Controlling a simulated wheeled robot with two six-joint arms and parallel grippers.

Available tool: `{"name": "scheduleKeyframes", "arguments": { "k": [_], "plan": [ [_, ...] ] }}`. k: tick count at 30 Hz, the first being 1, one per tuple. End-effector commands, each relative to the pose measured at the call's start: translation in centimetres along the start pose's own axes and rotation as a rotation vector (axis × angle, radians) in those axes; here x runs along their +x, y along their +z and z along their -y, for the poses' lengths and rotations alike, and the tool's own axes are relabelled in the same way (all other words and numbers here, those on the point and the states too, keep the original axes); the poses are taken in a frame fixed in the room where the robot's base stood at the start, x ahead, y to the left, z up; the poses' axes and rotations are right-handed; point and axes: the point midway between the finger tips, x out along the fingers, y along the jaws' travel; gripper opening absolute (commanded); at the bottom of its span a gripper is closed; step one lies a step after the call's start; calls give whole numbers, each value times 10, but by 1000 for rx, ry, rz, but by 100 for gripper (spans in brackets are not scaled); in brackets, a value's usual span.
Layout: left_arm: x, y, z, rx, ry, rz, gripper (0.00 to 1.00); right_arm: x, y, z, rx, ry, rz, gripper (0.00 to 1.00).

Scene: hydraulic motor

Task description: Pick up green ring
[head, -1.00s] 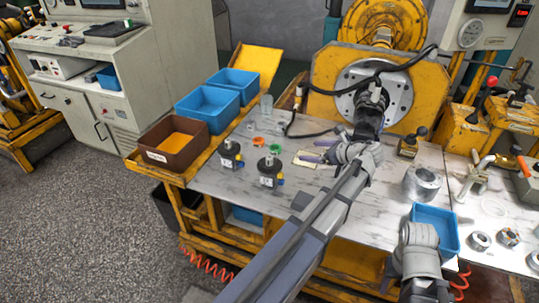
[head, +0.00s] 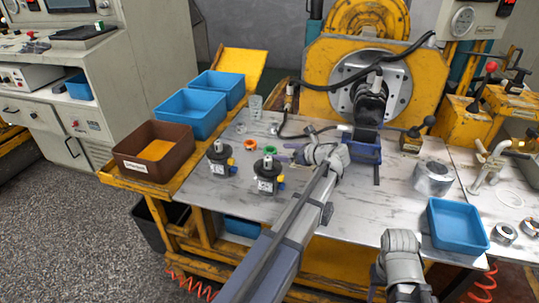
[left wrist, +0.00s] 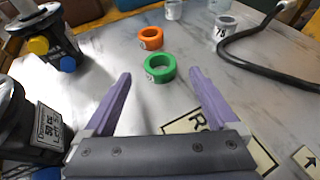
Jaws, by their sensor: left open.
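The green ring (head: 271,151) lies on the marbled worktop, beside a black-based motor unit (head: 267,176). In the left wrist view the green ring (left wrist: 161,75) lies just beyond and between the tips of two purple fingers. My left gripper (left wrist: 161,73) is open and empty, with its fingers spread wider than the ring. In the head view my left gripper (head: 290,151) is just right of the ring, partly hidden by its own wrist.
An orange ring (left wrist: 150,38) lies just behind the green one. Two motor units stand on the left; a black cable (left wrist: 245,45) runs on the right. A label card (left wrist: 185,122) lies under the gripper. Blue bins (head: 190,113) and a brown bin (head: 150,150) line the left edge.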

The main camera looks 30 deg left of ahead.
Motion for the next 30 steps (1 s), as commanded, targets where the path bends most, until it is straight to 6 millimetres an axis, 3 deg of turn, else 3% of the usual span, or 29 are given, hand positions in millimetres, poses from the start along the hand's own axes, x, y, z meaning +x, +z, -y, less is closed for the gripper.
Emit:
{"name": "scheduleKeyframes", "arguments": {
  "k": [7,16,23,30],
  "plan": [
    [10,0,0,-1,1,0,93,3,0,0,0,1,0,48],
    [50,2,1,0,1,0,93,17,-1,1,-1,3,0,48],
    [52,4,0,0,-1,0,93,16,-1,1,-1,3,0,48],
    [52,4,0,0,-1,0,67,16,-1,1,-1,3,0,48]
  ]
}}
